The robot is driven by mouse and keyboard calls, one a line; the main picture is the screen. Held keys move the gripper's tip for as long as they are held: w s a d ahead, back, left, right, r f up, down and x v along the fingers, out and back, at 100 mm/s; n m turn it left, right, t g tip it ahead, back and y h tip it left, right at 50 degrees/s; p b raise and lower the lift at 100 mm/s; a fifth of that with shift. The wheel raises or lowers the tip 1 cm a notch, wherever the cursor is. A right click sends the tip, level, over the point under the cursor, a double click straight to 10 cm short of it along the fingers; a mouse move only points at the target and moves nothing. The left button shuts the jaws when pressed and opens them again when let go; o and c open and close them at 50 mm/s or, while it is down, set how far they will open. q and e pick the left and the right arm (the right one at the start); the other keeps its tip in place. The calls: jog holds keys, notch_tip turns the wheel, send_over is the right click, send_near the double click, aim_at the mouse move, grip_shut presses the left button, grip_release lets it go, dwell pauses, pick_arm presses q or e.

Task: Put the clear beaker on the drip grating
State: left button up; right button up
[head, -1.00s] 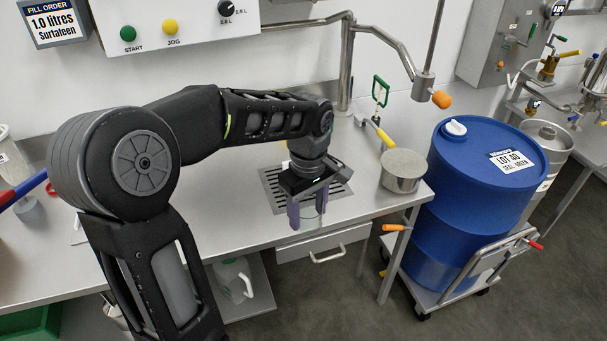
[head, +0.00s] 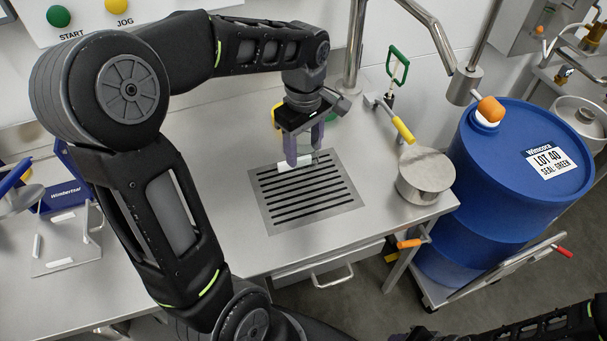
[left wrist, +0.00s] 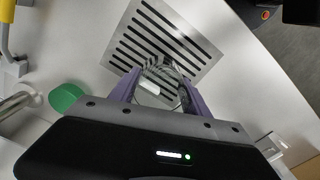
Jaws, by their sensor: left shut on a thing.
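My left gripper (head: 304,160) is shut on the clear beaker, with its purple fingers pointing down at the back edge of the drip grating in the head view. The clear beaker (left wrist: 158,88) shows between the fingers in the left wrist view; in the head view it is see-through and hard to make out. The slotted steel drip grating (head: 262,205) is set in the bench, and also shows in the left wrist view (left wrist: 207,50). I cannot tell whether the beaker touches the grating. My right gripper is not in view.
A blue drum (head: 520,160) stands beyond the bench's right end. A steel pipe (head: 355,50) rises behind. A metal stand (head: 70,240) is at left.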

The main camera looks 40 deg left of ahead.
pick_arm(q)
jog(key=shift+s+d+r, duration=0.1)
jog(key=shift+f, duration=3.2)
jog(key=shift+f, duration=0.1)
jog(key=shift+f, duration=1.75)
jog(key=shift+f+b, duration=0.15)
jog(key=shift+b, duration=0.2)
jog(key=o, duration=1.4)
notch_tip(320, 180, up, 12)
jog(key=shift+r+p, duration=0.15)
jog(key=shift+p, duration=0.35)
